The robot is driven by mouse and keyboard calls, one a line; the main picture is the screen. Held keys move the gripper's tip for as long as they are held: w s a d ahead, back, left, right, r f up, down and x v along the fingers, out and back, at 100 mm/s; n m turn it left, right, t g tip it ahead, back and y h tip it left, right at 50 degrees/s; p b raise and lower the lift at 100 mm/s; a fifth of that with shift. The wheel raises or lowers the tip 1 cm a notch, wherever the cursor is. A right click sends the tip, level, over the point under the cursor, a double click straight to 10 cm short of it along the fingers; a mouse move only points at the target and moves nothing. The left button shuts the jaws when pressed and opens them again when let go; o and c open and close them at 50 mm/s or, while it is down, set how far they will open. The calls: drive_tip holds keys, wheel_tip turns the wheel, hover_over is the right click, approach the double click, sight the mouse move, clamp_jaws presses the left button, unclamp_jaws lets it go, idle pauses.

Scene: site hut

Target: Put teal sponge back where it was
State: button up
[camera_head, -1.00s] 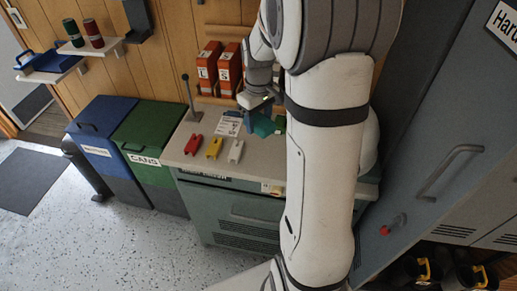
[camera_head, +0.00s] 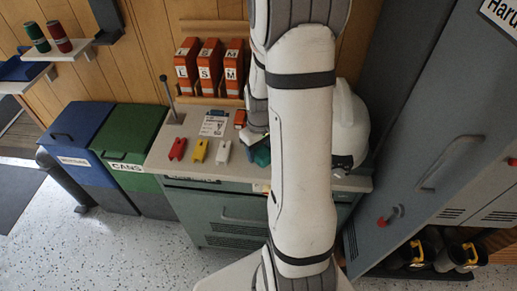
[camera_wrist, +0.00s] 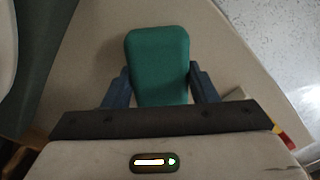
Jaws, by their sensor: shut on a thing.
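The teal sponge (camera_wrist: 158,65) is between the two dark fingers of my gripper (camera_wrist: 162,88) in the wrist view, with a finger against each side. In the head view the sponge (camera_head: 261,154) shows as a small teal patch beside my arm, over the right part of the counter top (camera_head: 205,152). My arm hides most of my gripper and part of the sponge there. I cannot tell whether the sponge touches the counter. In the wrist view the pale counter surface (camera_wrist: 85,62) lies below the sponge.
Red (camera_head: 177,149), yellow (camera_head: 198,151) and white (camera_head: 224,152) small items stand in a row on the counter. A printed card (camera_head: 214,123) lies behind them. A white helmet (camera_head: 349,125) is right of my arm. Orange boxes (camera_head: 209,66) stand at the wall. A tall grey cabinet (camera_head: 430,130) bounds the right.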

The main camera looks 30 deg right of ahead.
sight(260, 150)
drive_tip(key=shift+f, duration=0.25)
drive_tip(key=o, duration=0.9)
drive_tip(key=shift+r, duration=0.1)
drive_tip(key=shift+o, duration=0.2)
wheel_tip(260, 150, up, 12)
drive_tip(key=s+a+r+m+t, duration=0.2)
drive_tip(key=s+a+r, duration=0.6)
drive_tip(key=s+a, duration=0.4)
drive_tip(key=shift+s+t, duration=0.4)
drive_tip(key=shift+t, duration=0.1)
drive_tip(key=shift+a, duration=0.1)
